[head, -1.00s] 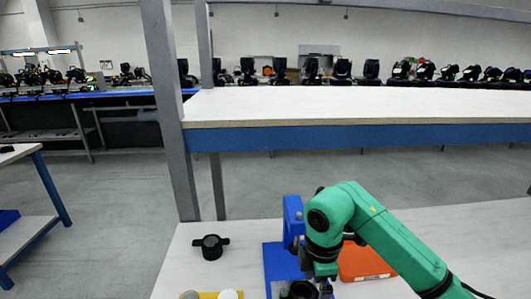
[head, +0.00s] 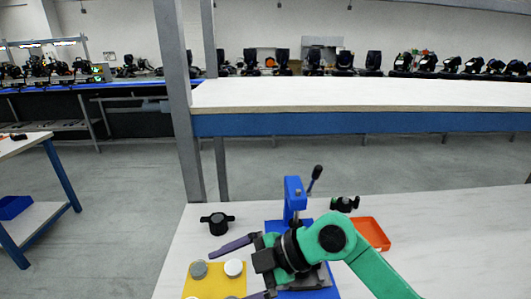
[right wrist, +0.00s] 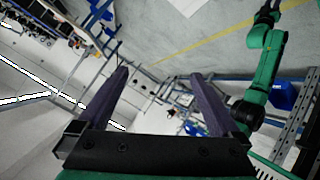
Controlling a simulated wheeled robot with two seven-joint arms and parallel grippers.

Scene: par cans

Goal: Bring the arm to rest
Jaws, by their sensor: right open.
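My right arm is green and comes in from the lower right in the head view. Its gripper (head: 229,279) is open, with two long purple fingers spread apart above the table's front left part. Nothing shows between the fingers in the right wrist view (right wrist: 158,98). The gripper and forearm hide part of the blue press (head: 293,198) and its base. My left gripper is not seen in the head view. A green arm (right wrist: 262,75) shows at the right of the right wrist view, and I cannot tell a gripper on it.
A black two-eared part (head: 217,222) stands left of the press. A yellow mat (head: 196,290) holds grey and white discs. An orange tray (head: 372,233) and a black part (head: 345,203) lie right of the press. A grey post (head: 181,110) rises at the table's left.

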